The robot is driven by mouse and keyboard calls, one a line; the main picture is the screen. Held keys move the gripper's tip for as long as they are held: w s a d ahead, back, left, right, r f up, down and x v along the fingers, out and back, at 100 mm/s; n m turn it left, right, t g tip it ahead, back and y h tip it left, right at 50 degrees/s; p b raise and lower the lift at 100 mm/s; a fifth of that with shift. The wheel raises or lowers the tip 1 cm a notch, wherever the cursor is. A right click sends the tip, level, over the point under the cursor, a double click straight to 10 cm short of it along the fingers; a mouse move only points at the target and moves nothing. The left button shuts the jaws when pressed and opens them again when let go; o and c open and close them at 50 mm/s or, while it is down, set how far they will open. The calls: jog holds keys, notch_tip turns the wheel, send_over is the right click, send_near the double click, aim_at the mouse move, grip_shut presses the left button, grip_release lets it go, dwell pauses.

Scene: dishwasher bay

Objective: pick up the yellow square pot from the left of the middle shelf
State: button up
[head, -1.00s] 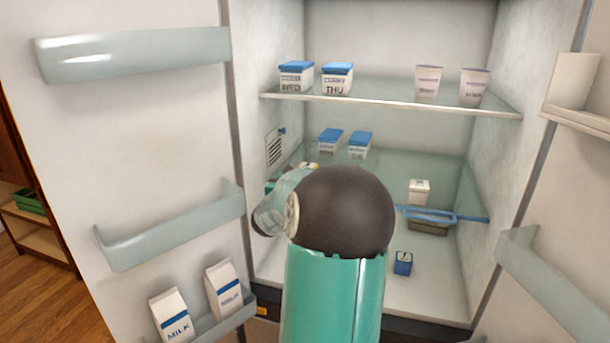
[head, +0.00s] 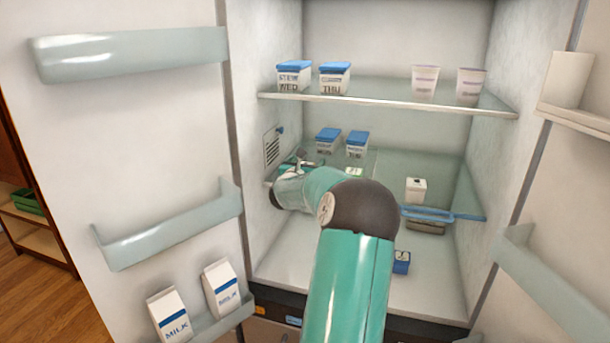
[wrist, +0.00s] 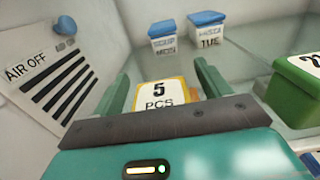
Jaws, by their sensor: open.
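The yellow square pot (wrist: 160,96) shows in the wrist view, with a white label reading "5 PCS" on it. It lies between the two green fingers of my gripper (wrist: 164,84), which are apart. I cannot tell whether either finger touches it. The gripper's palm hides the pot's near part. In the head view my gripper (head: 297,164) is at the left of the middle shelf, and I cannot make out the pot there.
A green tub (wrist: 297,88) stands right of the pot. Two blue-lidded tubs (wrist: 163,36) (wrist: 208,28) stand behind. The left wall with an air vent (wrist: 55,85) is close. The upper shelf (head: 390,102) is overhead. A blue-handled tray (head: 428,214) is to the right.

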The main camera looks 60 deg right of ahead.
jog(key=c, duration=1.2)
jog(key=shift+o, duration=0.2)
jog(key=shift+r, duration=0.1)
